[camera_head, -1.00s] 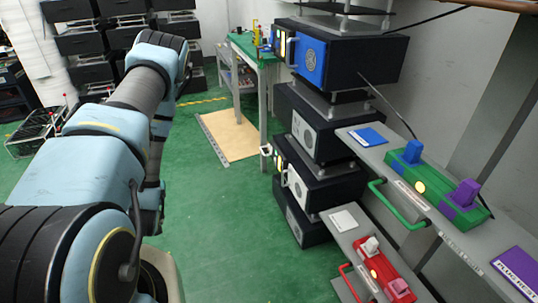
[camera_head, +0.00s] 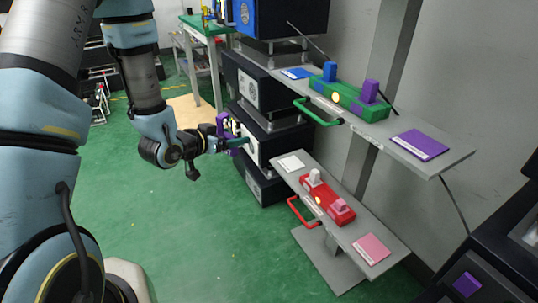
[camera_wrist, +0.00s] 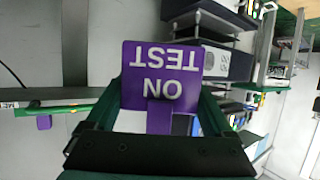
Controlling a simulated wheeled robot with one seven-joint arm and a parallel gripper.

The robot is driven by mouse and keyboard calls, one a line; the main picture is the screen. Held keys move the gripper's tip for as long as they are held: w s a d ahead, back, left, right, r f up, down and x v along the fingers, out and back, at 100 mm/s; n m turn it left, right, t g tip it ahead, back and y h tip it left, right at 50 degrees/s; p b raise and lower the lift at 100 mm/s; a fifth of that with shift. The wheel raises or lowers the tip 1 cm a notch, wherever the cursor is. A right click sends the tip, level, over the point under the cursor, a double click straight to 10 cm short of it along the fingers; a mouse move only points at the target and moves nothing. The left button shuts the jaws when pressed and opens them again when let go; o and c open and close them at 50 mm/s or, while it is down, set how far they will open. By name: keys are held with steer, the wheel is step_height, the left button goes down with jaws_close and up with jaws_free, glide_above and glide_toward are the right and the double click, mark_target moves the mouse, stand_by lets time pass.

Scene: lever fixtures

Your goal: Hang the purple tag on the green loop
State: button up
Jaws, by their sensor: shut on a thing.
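The purple tag (camera_wrist: 160,75) fills the middle of the wrist view, its white "ON TEST" lettering upside down. My gripper (camera_wrist: 162,108) is shut on its narrower end. In the head view, my gripper (camera_head: 236,142) is left of the shelves, with the purple tag (camera_head: 222,121) at its end, small and partly hidden. The green loop (camera_head: 318,112) is a handle-shaped bar on the front edge of the upper grey shelf. The tag is to its left and apart from it, in free air.
The upper shelf (camera_head: 438,165) carries a green fixture (camera_head: 350,97) with blue and purple levers, and a purple card (camera_head: 420,145). The lower shelf (camera_head: 345,232) has a red loop (camera_head: 302,212) and red fixture (camera_head: 328,200). Dark box units (camera_head: 250,85) stand behind my gripper.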

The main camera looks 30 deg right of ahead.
steer(key=s+d+r+m+g+h+b, duration=0.1)
steer(key=s+d+r+m+g+b, duration=0.15)
steer(key=s, duration=0.25)
steer(key=s+d+r+m+g+b, duration=0.1)
steer(key=s+d+m+g, duration=0.25)
steer(key=s, duration=0.25)
steer(key=d+f+b, duration=0.1)
steer(key=d+b, duration=0.1)
steer(key=d, duration=1.1)
steer(key=shift+s+d+f+g+b, duration=0.3)
steer(key=shift+d+f+g+b, duration=0.05)
steer(key=shift+f+g+b, duration=0.05)
steer(key=o, duration=1.1)
steer(key=p+v, duration=0.1)
steer(key=v, duration=0.9)
steer(key=shift+a, duration=0.45)
